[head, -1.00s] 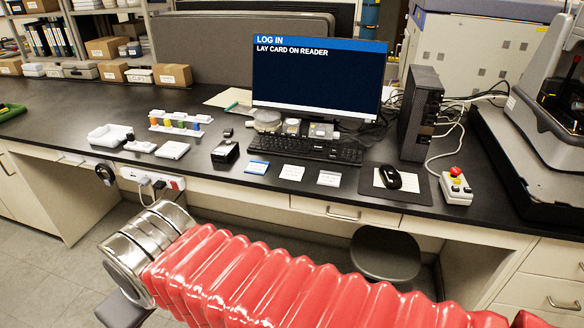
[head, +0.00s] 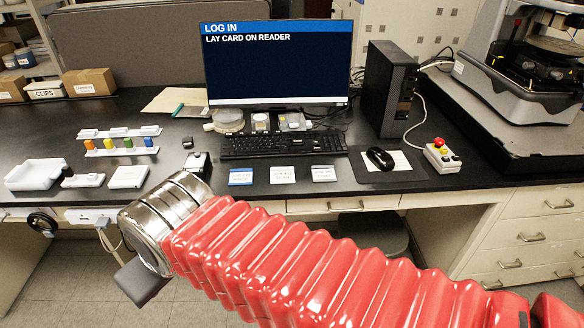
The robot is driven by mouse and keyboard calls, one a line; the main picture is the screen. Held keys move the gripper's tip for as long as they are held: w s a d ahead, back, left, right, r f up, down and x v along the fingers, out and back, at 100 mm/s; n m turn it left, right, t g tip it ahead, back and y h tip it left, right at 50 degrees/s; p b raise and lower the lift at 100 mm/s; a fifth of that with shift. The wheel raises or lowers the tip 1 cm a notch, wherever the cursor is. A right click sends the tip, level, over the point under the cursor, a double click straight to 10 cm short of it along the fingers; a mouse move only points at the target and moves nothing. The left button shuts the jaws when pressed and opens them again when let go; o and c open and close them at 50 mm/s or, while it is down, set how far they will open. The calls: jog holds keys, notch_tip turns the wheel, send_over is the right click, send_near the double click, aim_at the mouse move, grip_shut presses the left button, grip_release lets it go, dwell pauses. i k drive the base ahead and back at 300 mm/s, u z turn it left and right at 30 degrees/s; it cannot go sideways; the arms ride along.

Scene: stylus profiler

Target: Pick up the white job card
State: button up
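Three small cards lie flat in a row near the front edge of the black bench. The middle one is a plain white card (head: 282,174) with faint print. The card on its left (head: 241,177) has a blue band, and the card on its right (head: 324,174) is white with a blue-grey band. The print is too small to read. My red-sleeved arm crosses the foreground, below and in front of the cards. Its metal end and a dark block of my gripper (head: 144,282) are at lower left, apart from the cards. The fingers cannot be made out.
A keyboard (head: 284,144) lies behind the cards, with a monitor (head: 278,64) reading "LAY CARD ON READER". A mouse (head: 380,158) on a mat and a button box (head: 441,157) are to the right. White trays (head: 36,174) and a small black device (head: 198,164) are to the left.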

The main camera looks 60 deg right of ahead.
aim_at(279, 175)
jog(key=z, duration=0.65)
jog(key=i, duration=0.9)
jog(key=z, duration=0.55)
